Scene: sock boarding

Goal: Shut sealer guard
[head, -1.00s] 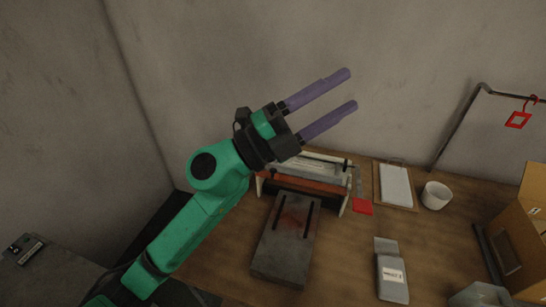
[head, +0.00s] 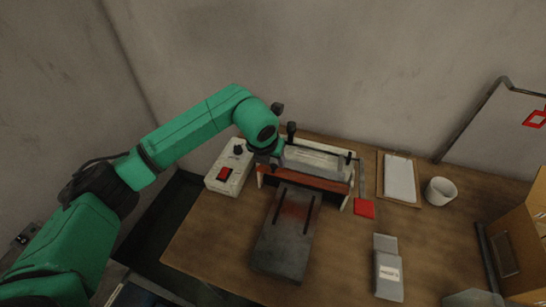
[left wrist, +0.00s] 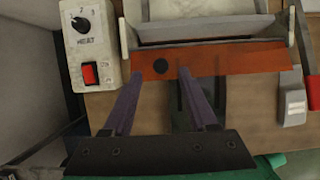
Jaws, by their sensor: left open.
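The sealer (head: 312,160) stands at the back of the bench, with a pale body and a long orange-red panel (head: 310,180) along its front. That panel also shows in the left wrist view (left wrist: 230,60), with a round black knob (left wrist: 160,67) on it. I cannot tell for sure which part is the guard or how far it is closed. My left gripper (left wrist: 160,76) is open, its purple fingers apart at the panel's near edge, on either side of the knob in that view. Contact cannot be told. In the head view my wrist hides the fingers. My right gripper is not in view.
A white control box (head: 230,168) with a dial and red switch sits left of the sealer. A dark grey plate (head: 285,235) lies in front. A red pad (head: 364,208), clipboard (head: 399,180), white cup (head: 440,191) and grey packet (head: 389,275) lie to the right.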

